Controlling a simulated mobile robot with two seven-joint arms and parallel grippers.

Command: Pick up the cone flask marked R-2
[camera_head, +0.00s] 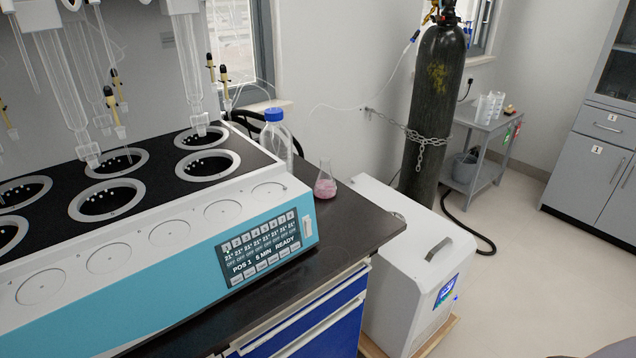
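A cone flask (325,183) with pink liquid in its bottom stands upright on the dark bench top, just right of the distiller. No marking can be read on it at this size, so I cannot tell whether it is R-2. Neither of my grippers shows in the head view. Nothing is seen touching the flask.
The distiller (160,290) with a blue front and display fills the left. A blue-capped bottle (275,138) stands behind the flask. The dark bench top (350,235) is clear in front and right of the flask. A white box unit (400,275) and a chained gas cylinder (432,110) stand beyond.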

